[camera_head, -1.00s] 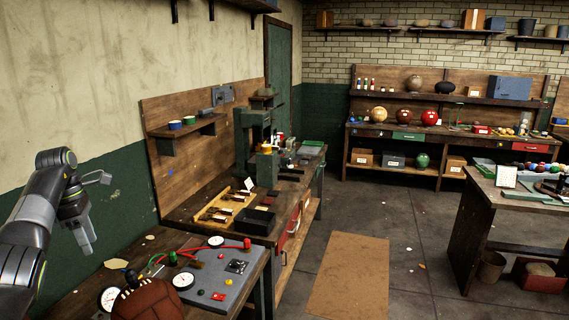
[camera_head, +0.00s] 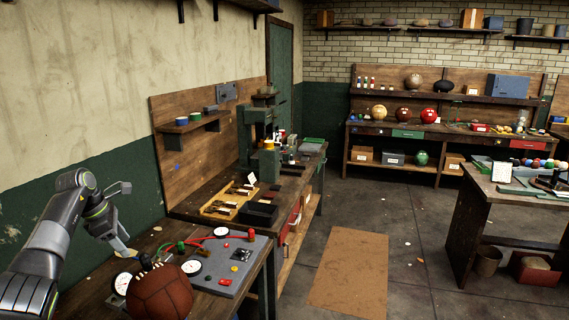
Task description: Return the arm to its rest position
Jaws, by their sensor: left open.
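My left arm comes in from the left. Its gripper (camera_head: 126,250) is open and points down and to the right, in the air above the near workbench (camera_head: 90,298). A brown leather ball (camera_head: 160,291) sits at the front of that bench, just below and to the right of the gripper. The fingers look empty and stand apart from the ball in the picture; the exact gap is hard to judge. My right gripper is not in view.
A grey gauge panel (camera_head: 233,268) with red hoses and dials lies behind the ball. Beyond it a second bench holds a wooden tool tray (camera_head: 222,210), a black bin (camera_head: 261,214) and a green press (camera_head: 248,140). Open floor with a brown mat (camera_head: 347,272) lies to the right.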

